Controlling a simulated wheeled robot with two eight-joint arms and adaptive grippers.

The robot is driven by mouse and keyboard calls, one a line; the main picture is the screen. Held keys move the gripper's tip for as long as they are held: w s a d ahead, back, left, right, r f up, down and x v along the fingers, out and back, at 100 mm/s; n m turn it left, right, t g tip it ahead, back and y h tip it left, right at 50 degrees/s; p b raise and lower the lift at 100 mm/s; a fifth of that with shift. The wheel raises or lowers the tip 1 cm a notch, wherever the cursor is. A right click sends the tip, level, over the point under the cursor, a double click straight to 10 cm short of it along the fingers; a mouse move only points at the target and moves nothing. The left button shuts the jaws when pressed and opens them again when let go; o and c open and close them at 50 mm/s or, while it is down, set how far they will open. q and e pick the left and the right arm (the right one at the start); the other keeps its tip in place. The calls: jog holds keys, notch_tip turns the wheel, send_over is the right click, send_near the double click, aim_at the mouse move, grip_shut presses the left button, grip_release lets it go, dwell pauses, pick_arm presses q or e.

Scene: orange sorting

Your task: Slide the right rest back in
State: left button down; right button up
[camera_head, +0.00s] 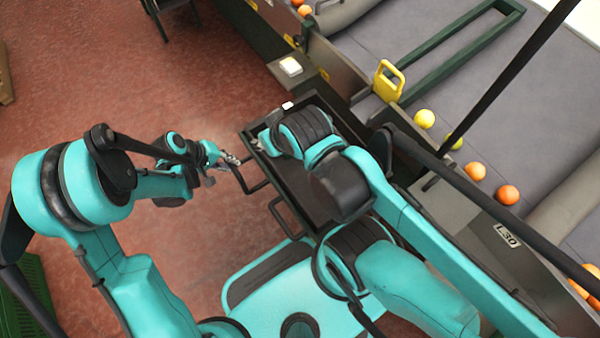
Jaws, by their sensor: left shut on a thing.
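A dark tray-like frame (313,205) stands beside the conveyor, with two black looped bars sticking out of its near left side. I cannot tell for sure which bar belongs to the right rest. My left gripper (232,160) is shut on the upper bar (252,186), at its outer left end. The lower bar (283,218) stands free, apart from the gripper. My right arm reaches across the frame and covers much of it. Its gripper end lies near the frame's far left corner, and its fingers are not clear.
A grey conveyor (470,110) with several oranges (475,171) and yellow fruits (424,118) runs along the right. A yellow handle (389,80) stands at its edge. A green crate (22,300) is at bottom left. The red floor (120,80) at left is open.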

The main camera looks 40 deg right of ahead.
pick_arm(q)
jog(key=shift+d, duration=1.75)
jog(key=c, duration=1.9)
grip_release()
jog(key=shift+d, duration=0.15)
jog(key=shift+c, duration=0.2)
jog(key=o, duration=0.8)
notch_tip(320, 180, up, 7)
jog(key=p, duration=0.4)
